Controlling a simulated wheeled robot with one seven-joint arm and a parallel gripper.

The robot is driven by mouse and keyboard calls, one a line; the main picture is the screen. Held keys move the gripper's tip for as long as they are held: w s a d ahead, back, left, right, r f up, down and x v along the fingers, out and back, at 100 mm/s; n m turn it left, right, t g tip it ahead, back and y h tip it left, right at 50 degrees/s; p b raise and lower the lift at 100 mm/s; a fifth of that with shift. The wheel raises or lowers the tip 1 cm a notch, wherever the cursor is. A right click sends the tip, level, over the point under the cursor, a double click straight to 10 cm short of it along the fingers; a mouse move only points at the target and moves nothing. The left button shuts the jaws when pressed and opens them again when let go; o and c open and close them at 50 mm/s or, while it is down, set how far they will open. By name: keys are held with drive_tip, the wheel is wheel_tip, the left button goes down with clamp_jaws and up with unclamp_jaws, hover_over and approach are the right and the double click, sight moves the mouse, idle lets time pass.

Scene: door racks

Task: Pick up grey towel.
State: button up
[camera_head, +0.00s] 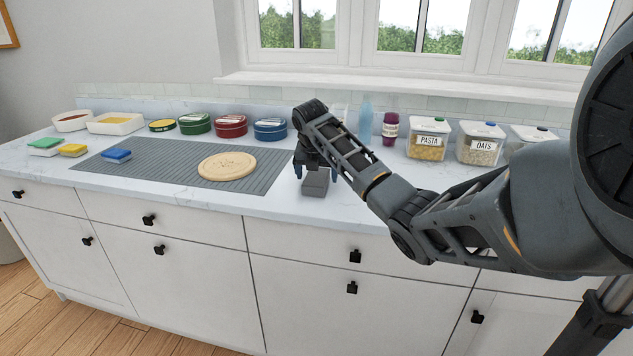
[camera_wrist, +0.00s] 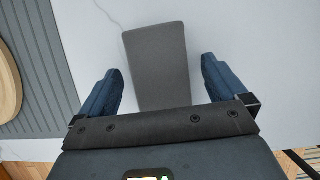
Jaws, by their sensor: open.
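The grey towel (camera_head: 315,182) is a small folded grey block on the white countertop, right of the grey ribbed mat. In the wrist view the towel (camera_wrist: 157,62) lies between and beyond the fingertips, its near end hidden by the gripper's front edge. My gripper (camera_head: 315,174) is over the towel, pointing down. In the wrist view my gripper (camera_wrist: 162,80) is open, with one blue finger on each side of the towel and a visible gap to both sides. The exact height of the fingertips above the counter is hard to tell.
A round wooden board (camera_head: 227,166) lies on the ribbed mat (camera_head: 150,168) to the left. A blue bottle (camera_head: 365,118), a purple bottle (camera_head: 390,129) and a pasta container (camera_head: 428,139) stand behind right.

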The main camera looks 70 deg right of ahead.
sight(319, 175)
drive_tip(key=shift+f, duration=0.15)
drive_tip(key=c, duration=1.1)
drive_tip(key=shift+c, duration=0.2)
drive_tip(key=shift+r+b, duration=0.3)
drive_tip(key=shift+r, duration=0.2)
drive_tip(key=r, duration=0.2)
drive_tip(key=r+b, duration=0.1)
drive_tip(key=r, duration=0.1)
drive_tip(key=shift+s+d, duration=0.15)
drive_tip(key=shift+s, duration=0.15)
drive_tip(key=s+d+r+b, duration=0.1)
drive_tip(key=s+d+r, duration=0.2)
drive_tip(key=s+r, duration=0.3)
drive_tip(key=s, duration=0.4)
drive_tip(key=shift+s+r+b, duration=0.3)
